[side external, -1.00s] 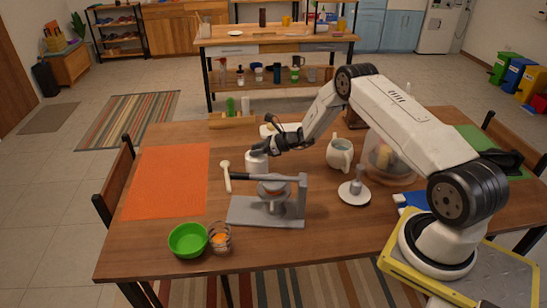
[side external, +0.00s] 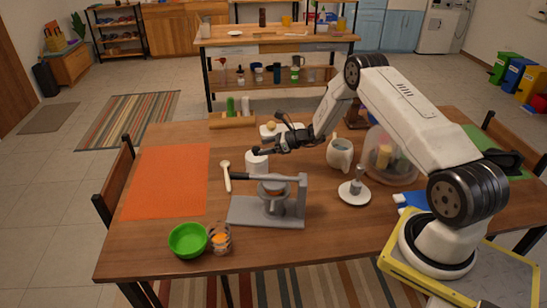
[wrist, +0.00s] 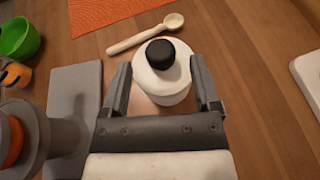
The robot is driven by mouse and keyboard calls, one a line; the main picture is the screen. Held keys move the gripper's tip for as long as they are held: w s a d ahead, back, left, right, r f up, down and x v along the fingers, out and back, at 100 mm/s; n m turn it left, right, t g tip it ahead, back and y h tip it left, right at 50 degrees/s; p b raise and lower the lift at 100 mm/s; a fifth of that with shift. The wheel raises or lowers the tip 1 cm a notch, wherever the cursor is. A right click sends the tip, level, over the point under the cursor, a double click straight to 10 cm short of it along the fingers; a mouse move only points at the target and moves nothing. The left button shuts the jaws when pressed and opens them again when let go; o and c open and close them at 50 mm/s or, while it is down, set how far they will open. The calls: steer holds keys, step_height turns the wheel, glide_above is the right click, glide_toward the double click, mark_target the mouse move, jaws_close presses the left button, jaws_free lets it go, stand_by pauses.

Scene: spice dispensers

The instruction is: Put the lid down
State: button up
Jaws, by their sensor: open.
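A white lid with a black knob (wrist: 161,53) sits on top of a white jar (wrist: 170,96), seen from above in the wrist view. In the side view, the white jar (side external: 257,164) stands upright on the table, left of centre. My gripper (wrist: 160,74) is open, with one finger on each side of the lid and jar and visible gaps between. In the side view, my gripper (side external: 270,149) is beside the top of the jar. The exact seating of the lid is hard to tell.
A grey press (side external: 270,203) stands just in front of the jar. A wooden spoon (side external: 226,176) lies left of it, with an orange mat (side external: 167,182) further left. A white pitcher (side external: 340,153) is to the right. A green bowl (side external: 188,240) is at the front left.

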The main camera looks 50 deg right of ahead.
steer(key=shift+v, duration=2.1)
steer(key=shift+w+r, duration=0.1)
steer(key=shift+o, duration=0.5)
